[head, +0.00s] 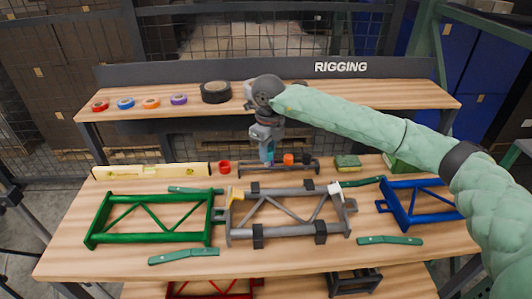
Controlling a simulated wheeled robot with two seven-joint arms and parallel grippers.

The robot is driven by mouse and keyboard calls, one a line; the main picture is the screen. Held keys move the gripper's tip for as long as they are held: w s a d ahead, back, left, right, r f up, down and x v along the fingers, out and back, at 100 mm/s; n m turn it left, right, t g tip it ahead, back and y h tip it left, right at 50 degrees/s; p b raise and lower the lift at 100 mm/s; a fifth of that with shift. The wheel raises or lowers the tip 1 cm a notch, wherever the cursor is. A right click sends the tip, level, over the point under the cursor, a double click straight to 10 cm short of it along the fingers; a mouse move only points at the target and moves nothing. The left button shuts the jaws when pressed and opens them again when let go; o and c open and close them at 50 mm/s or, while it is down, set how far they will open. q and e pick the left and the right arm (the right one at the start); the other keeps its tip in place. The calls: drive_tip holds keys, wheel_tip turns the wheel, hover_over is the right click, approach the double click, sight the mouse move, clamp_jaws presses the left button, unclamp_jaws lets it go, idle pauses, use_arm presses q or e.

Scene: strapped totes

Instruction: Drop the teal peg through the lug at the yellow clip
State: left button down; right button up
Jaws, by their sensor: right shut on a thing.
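My right gripper (267,146) points down over the back of the bench, shut on a small teal peg (267,154). The peg is partly hidden by the jaws and seems to be at or just above the dark peg rack (304,170); I cannot tell whether it touches. My left gripper is not in view.
A green frame (150,238) lies left and a blue frame (413,218) right. A white clip (334,188) is on the grey frame's right end. An orange peg (288,159) stands in the rack. A yellow level (150,172) lies behind. A shelf (340,97) with tape rolls stands above.

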drive_tip(key=shift+r, duration=2.1)
